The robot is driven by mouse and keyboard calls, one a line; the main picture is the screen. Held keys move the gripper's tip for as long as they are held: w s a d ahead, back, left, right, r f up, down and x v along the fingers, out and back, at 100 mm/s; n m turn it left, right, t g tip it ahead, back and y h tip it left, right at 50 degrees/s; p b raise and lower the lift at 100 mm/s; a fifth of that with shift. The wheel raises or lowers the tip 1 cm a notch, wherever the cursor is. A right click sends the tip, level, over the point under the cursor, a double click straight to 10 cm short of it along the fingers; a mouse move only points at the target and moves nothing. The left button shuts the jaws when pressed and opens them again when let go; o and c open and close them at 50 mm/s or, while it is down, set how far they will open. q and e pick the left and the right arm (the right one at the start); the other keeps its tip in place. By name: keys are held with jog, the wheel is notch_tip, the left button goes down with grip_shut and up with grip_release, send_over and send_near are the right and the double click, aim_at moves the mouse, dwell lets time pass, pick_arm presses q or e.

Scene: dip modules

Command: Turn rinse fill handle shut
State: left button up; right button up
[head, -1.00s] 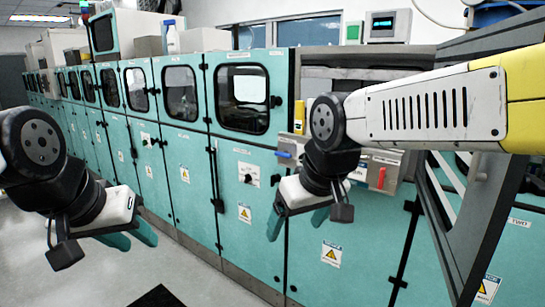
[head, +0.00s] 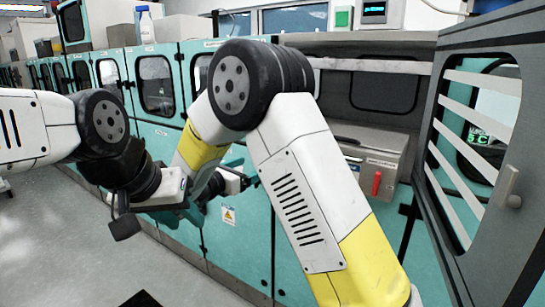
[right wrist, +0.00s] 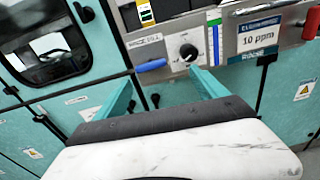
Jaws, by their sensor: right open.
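In the right wrist view a blue handle (right wrist: 150,65) sticks out below a small label (right wrist: 145,41), too blurred to read surely, on a grey panel. A black knob (right wrist: 188,52) is just right of it. My right gripper (right wrist: 160,80) is open and empty, its teal fingers apart below the handle and knob. In the head view my right forearm hides the blue handle and most of the right gripper. My left gripper (head: 188,205) is at left centre, its teal fingers apart and partly overlapping the right gripper in the picture.
A grey box with a red handle (head: 376,183) stands in the open bay. A slatted door (head: 468,150) hangs open at right. Teal cabinets (head: 155,85) line the back. Open floor (head: 60,235) lies at left. A 10 ppm display (right wrist: 262,33) is right of the knob.

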jog(key=w+d+n+t, duration=0.1)
jog(key=w+d, duration=0.2)
jog(key=w, duration=0.4)
jog(key=shift+d, duration=0.1)
jog(key=c, duration=1.4)
